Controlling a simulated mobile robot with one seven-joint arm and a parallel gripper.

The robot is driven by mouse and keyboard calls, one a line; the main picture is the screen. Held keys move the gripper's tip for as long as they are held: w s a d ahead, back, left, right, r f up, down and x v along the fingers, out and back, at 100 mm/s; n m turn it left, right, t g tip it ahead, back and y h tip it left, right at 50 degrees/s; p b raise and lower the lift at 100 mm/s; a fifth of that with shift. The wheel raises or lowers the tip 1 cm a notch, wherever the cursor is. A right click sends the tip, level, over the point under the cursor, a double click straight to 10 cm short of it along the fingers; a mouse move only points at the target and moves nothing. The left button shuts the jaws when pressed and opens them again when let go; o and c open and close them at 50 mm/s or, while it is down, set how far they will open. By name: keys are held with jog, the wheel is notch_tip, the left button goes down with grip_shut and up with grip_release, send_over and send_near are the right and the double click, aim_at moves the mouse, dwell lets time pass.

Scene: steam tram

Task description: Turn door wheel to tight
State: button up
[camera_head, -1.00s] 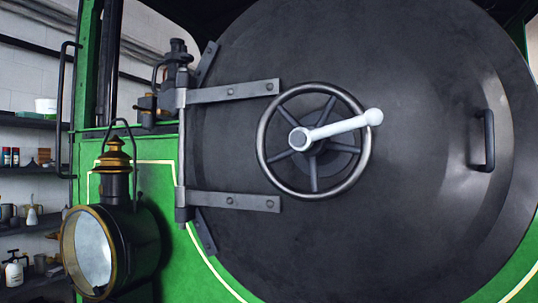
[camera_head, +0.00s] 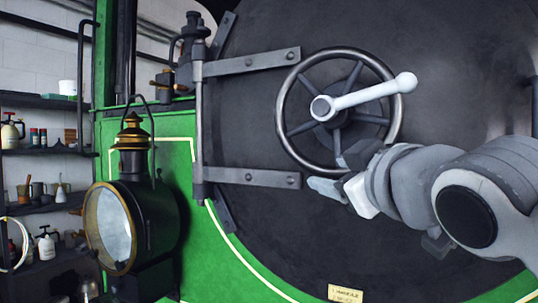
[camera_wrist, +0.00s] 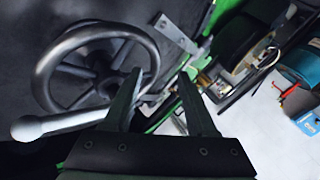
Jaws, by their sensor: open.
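The door wheel (camera_head: 292,125) is a dark spoked metal ring at the middle of the round black smokebox door (camera_head: 265,220). A pale handle (camera_head: 365,95) with a ball end runs from its hub to the upper right, past the rim. My gripper (camera_head: 338,172) is in front of the wheel's lower rim and hides part of it. In the wrist view my gripper (camera_wrist: 158,88) is open, with nothing seen between its fingers. There the wheel (camera_wrist: 45,70) is to the left of the fingers and the handle (camera_wrist: 60,122) reaches to the lower left. I cannot tell whether a finger touches the rim.
Two hinge straps (camera_head: 250,62) lie across the door's left side. A brass-topped lamp (camera_head: 150,225) projects at the left on the green front (camera_head: 175,130). Shelves (camera_head: 40,150) with bottles and tools stand at the far left. A small plate (camera_head: 346,293) is low on the door.

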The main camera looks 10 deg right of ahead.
aim_at(293, 153)
jog(key=shift+t, duration=0.3)
jog(key=w+a+p, duration=0.1)
jog(key=w, duration=0.4)
jog(key=w+r+p, duration=0.1)
jog(key=w+p, duration=0.1)
jog(key=w, duration=0.4)
jog(key=w+a+p, duration=0.1)
jog(key=w, duration=0.5)
jog(key=shift+w+a+r, duration=0.1)
jog(key=shift+a+r, duration=0.25)
jog(key=shift+r, duration=0.05)
grip_shut()
dwell(0.5)
